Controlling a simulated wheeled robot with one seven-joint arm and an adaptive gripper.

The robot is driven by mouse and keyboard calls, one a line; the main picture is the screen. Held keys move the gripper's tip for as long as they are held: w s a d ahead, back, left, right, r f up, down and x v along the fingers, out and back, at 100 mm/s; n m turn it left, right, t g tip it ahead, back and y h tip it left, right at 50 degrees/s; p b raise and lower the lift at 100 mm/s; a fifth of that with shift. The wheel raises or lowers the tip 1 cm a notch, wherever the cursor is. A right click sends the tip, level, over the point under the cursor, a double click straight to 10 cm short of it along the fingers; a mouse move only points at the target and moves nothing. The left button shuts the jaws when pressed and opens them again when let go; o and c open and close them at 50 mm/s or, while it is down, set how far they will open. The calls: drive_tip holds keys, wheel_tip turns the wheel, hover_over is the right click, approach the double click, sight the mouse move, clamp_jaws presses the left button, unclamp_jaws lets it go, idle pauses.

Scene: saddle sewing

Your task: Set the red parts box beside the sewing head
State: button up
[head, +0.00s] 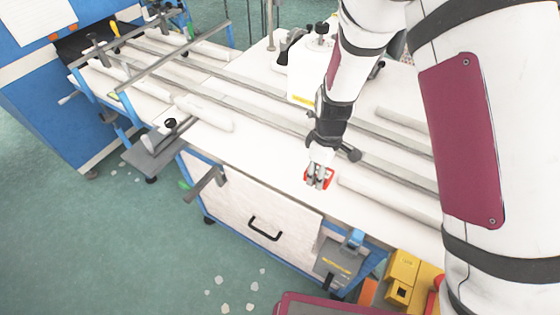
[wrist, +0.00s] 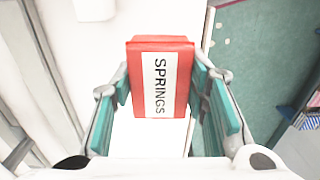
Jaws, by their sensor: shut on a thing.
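The red parts box (wrist: 180,46) has a white label reading "SPRINGS" in the wrist view. It sits between the two teal finger pads of my gripper (wrist: 160,90), which is shut on its sides. In the head view the red box (head: 327,180) shows small under my gripper (head: 318,178), over the white table top near its front edge. I cannot tell if its base touches the table. The sewing head (head: 306,78), a white block with black knobs and a yellow strip, stands farther back on the table, partly hidden by my arm.
Long grey rails (head: 262,98) and white rollers (head: 205,112) run along the table (head: 255,140). A white drawer front with a black handle (head: 265,229) is below. A yellow device (head: 402,272) stands at lower right. Bare table lies left of the box.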

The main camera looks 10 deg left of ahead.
drive_tip(key=b, duration=0.4)
hover_over(277, 170)
drive_tip(key=shift+f, duration=0.75)
drive_tip(key=shift+f+b, duration=0.45)
drive_tip(key=shift+f, duration=1.2)
drive_tip(key=shift+f, duration=0.1)
drive_tip(key=shift+f, duration=0.1)
drive_tip(key=o, duration=1.2)
wheel_tip(277, 170, up, 12)
drive_tip(key=shift+r+b, duration=0.2)
drive_tip(key=shift+b, duration=0.35)
